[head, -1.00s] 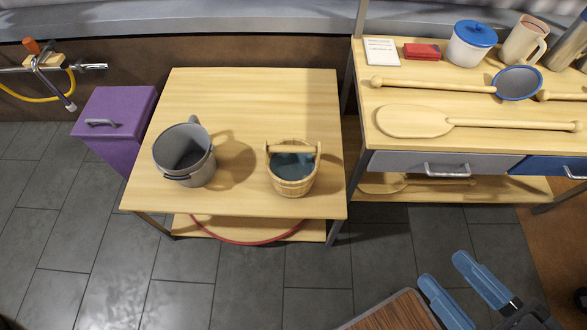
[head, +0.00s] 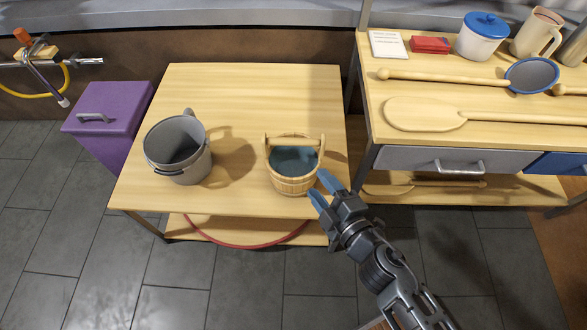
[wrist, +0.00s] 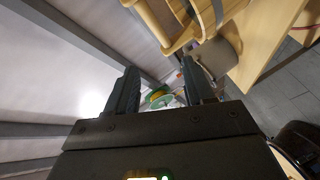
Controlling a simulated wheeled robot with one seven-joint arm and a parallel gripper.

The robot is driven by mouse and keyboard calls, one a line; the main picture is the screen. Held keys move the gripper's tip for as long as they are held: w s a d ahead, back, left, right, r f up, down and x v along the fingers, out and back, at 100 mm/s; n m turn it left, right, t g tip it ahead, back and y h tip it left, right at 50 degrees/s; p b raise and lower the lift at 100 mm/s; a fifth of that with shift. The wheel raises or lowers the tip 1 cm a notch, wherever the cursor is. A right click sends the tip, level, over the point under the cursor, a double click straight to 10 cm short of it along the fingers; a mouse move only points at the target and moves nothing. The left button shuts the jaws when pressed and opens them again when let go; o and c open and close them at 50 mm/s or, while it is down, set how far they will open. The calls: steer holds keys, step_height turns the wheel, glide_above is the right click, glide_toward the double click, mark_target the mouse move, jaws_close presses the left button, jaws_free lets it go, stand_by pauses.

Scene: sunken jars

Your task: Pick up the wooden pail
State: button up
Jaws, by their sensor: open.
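The wooden pail (head: 292,184) stands upright near the front right corner of the wooden table (head: 240,205). It has a wooden bar handle across its top and a dark, bluish inside. My gripper (head: 323,190) is open, at the right front side of the pail, with its blue fingertips close to the pail's wall. I cannot tell whether they touch it. In the wrist view my gripper's two dark fingers (wrist: 160,95) are apart with nothing between them close by. A part of a wooden object shows at the top of that view.
A grey metal bucket (head: 180,165) stands on the same table, left of the pail. A purple bin (head: 105,125) is at the left. A higher wooden counter (head: 440,90) with paddles, a ladle and jars is at the right. The table's back is clear.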

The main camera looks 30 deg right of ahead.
mark_target(296, 145)
steer(key=w+n, duration=0.1)
steer(key=w, duration=0.2)
steer(key=w+d+f+n+b, duration=0.1)
steer(key=w, duration=0.3)
steer(key=w+f+n, duration=0.1)
steer(key=w, duration=0.2)
steer(key=shift+w+d+f+n, duration=0.2)
steer(key=shift+w+d+n, duration=0.1)
steer(key=shift+n, duration=0.1)
steer(key=w, duration=0.2)
steer(key=w+b, duration=0.1)
steer(key=w, duration=0.2)
steer(key=w+f, duration=0.1)
steer(key=w, duration=0.1)
steer(key=shift+w+a+f+b, duration=0.1)
steer(key=shift+w+a+b, duration=0.15)
steer(key=shift+b, duration=0.1)
steer(key=shift+c, duration=0.3)
jaws_close()
steer(key=shift+w+r, duration=0.1)
steer(key=shift+r, duration=0.1)
